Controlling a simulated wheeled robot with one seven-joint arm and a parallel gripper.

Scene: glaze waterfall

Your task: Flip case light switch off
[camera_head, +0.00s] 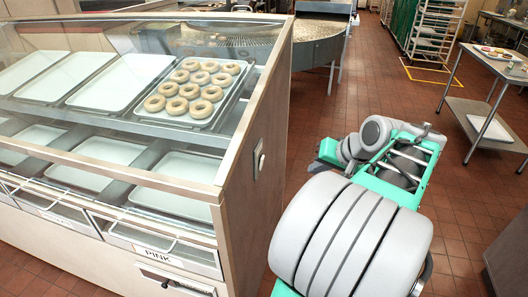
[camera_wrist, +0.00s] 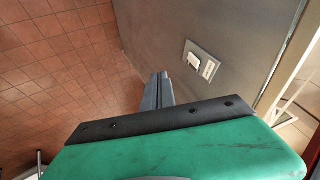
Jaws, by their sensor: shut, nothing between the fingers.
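The case light switch (camera_head: 259,160) is a small plate with a white rocker on the right end panel of the display case (camera_head: 248,190). In the wrist view the switch plate (camera_wrist: 201,62) is on the grey panel, up and to the right of my gripper's fingers. My gripper (camera_wrist: 158,82) is shut and empty, its fingers pointing along the panel, apart from the switch in the picture. Whether the fingers touch the panel cannot be told. In the head view the arm is to the right of the case and the fingertips cannot be made out.
The glass-topped case holds a tray of donuts (camera_head: 196,90) and several empty trays. A round conveyor table (camera_head: 316,45) stands behind it. A steel table (camera_head: 495,62) and a rack (camera_head: 433,30) are at the right. Tiled floor (camera_head: 385,95) lies open between them.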

